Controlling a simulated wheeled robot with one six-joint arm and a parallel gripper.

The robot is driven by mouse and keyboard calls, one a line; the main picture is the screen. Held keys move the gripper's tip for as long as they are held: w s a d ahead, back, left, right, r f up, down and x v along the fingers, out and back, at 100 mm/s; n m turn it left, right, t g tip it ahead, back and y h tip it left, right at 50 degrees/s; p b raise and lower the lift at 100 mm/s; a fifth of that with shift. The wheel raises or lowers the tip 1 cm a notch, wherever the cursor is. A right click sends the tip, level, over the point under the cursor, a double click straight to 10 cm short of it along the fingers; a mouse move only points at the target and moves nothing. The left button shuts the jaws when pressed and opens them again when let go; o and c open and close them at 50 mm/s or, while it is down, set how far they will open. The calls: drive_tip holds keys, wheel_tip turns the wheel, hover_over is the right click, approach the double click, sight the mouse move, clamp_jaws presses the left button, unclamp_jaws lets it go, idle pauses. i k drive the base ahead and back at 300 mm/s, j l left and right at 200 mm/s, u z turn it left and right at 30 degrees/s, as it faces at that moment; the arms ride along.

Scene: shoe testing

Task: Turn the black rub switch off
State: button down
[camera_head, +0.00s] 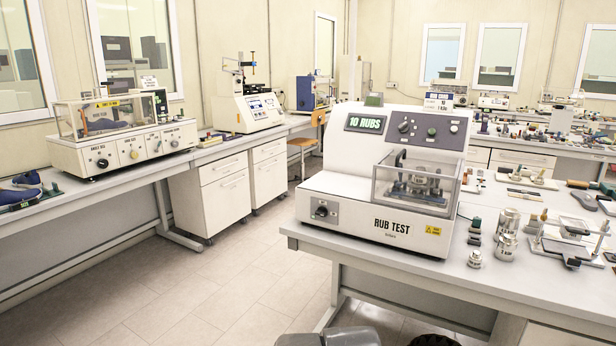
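The white rub test machine (345,195) stands on the near bench at right of centre, with "RUB TEST" on its front. A black rotary switch (321,211) sits on a grey plate at its front left; its exact setting is too small to read. The display (366,123) is lit and reads "10 RUBS". A clear cover (416,184) encloses the rubbing fixture at the machine's right. My gripper is not in view.
Metal weights (506,247) and small tools lie on the near bench (470,278) right of the machine. An angle test machine (122,135) stands on the left bench. Tiled floor (215,275) between the benches is clear. Grey and dark shapes are cut off at the bottom edge.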

sight(322, 212)
drive_tip(key=i+j, duration=0.2)
drive_tip(key=i, duration=0.25)
drive_tip(key=i+j+u, duration=0.1)
drive_tip(key=i, duration=0.4)
drive_tip(key=j, duration=0.1)
